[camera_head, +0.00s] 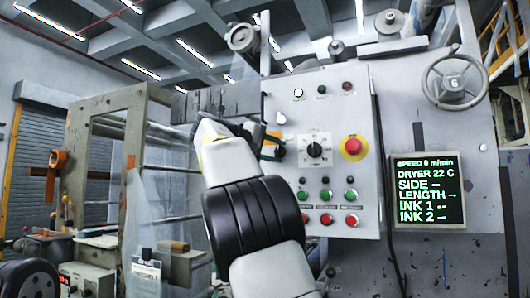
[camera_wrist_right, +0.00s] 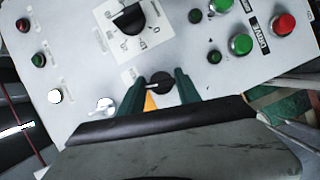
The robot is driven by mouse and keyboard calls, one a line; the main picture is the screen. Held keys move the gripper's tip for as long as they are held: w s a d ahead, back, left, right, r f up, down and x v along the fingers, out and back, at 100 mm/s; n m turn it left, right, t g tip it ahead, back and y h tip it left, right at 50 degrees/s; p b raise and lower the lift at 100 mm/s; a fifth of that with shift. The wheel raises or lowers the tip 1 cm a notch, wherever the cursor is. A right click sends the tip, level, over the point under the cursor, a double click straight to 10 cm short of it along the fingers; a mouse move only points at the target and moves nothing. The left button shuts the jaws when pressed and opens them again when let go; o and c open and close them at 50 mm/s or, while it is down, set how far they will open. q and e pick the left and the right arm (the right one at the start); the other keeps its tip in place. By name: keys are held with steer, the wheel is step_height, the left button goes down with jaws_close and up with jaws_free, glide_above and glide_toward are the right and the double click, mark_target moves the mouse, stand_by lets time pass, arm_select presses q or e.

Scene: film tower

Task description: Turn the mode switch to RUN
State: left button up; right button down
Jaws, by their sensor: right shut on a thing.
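The control panel (camera_head: 365,95) stands upright in front of me. My right gripper (camera_head: 273,145) is at the panel's left side in the head view, its arm covering part of the panel. In the right wrist view, the dark green fingers of the right gripper (camera_wrist_right: 161,88) are shut on a small black knob, the mode switch (camera_wrist_right: 160,82), one finger on each side. A pale pointer line shows on the knob. Its labels are hidden or too small to read, so its position cannot be told. In the head view the knob is hidden. My left gripper is not in view.
A larger dial (camera_head: 315,150) sits right of the gripper, and a red emergency button on yellow (camera_head: 353,147) beyond it. Green and red buttons (camera_head: 325,219) are below. A silver switch (camera_wrist_right: 103,107) is beside the fingers. The screen (camera_head: 428,190) reads SPEED 0 m/min.

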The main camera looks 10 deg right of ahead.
steer(key=m+y, duration=0.2)
steer(key=m, duration=0.2)
steer(key=shift+m, duration=0.3)
steer(key=shift+y, duration=0.3)
stand_by(0.3)
steer(key=c, duration=0.8)
jaws_free()
steer(key=shift+c, duration=0.2)
steer(key=v, duration=0.7)
steer(key=shift+s+a, duration=0.25)
steer(key=shift+r, duration=0.1)
